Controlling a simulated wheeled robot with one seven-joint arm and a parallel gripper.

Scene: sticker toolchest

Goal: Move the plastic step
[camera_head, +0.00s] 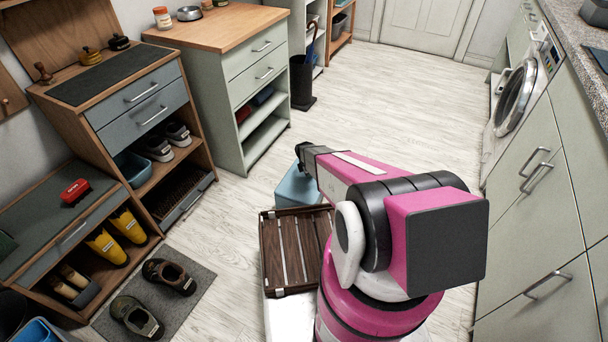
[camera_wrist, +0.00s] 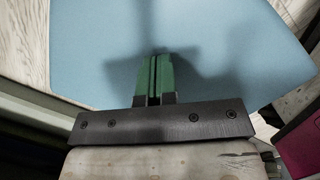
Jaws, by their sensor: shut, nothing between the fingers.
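The plastic step is a light blue block (camera_head: 292,188) on the pale wood floor, just beyond the slatted wooden tray. My arm hides part of it. In the wrist view its smooth blue top (camera_wrist: 225,60) fills most of the picture. My gripper (camera_head: 303,153) is over the far left part of the step in the head view. In the wrist view its green fingers (camera_wrist: 154,72) are pressed together with nothing between them, against the blue top as background. A soft shadow falls on the top. I cannot tell whether the fingertips touch it.
A dark slatted wooden tray (camera_head: 272,262) lies in front of my arm. A grey-green cabinet (camera_head: 228,135) stands left of the step, with a black umbrella stand (camera_head: 302,85) behind. Shoes on a grey mat (camera_head: 190,308) are at lower left. Floor at right is clear up to the counter cabinets (camera_head: 535,215).

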